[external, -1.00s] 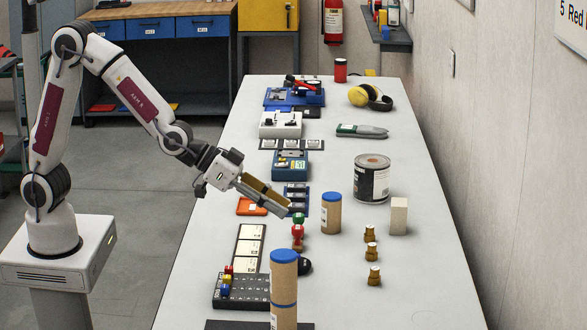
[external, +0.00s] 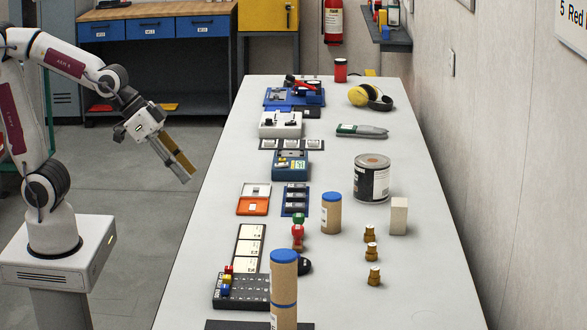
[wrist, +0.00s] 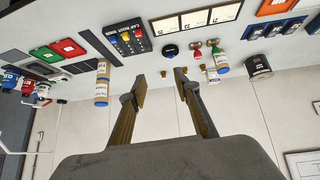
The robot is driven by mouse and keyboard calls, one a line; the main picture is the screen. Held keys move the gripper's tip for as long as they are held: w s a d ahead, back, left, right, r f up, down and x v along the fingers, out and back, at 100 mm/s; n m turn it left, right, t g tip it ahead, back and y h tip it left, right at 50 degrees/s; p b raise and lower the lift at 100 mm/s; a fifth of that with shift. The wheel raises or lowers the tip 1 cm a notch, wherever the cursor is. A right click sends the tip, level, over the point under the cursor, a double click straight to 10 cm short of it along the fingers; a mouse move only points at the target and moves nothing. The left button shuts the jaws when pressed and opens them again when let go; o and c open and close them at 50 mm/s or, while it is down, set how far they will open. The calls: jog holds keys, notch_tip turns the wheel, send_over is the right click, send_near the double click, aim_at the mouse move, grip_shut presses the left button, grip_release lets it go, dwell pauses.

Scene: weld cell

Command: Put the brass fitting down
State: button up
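Three small brass fittings stand upright on the right part of the table, in a row from back (external: 369,234) through middle (external: 371,252) to front (external: 374,276). They are apart from each other and from my gripper. My gripper (external: 187,175) hangs beyond the table's left edge, above the floor side, pointing down and right. In the wrist view, its two fingers (wrist: 160,88) stand apart with nothing held between them. Small brass shapes show on the table far behind the fingertips.
Two brown tubes with blue caps, near (external: 284,290) and farther (external: 331,213), stand left of the fittings. A white block (external: 398,216) and a large can (external: 372,178) stand behind them. Trays and a labelled rack (external: 241,290) line the left edge. The table's front right is clear.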

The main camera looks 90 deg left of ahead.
jog(key=s+a+f+g+y, duration=0.1)
jog(key=s+a+g, duration=0.1)
jog(key=s, duration=1.4)
jog(key=shift+a+f, duration=0.15)
jog(key=shift+a, duration=0.5)
jog(key=shift+s, duration=0.1)
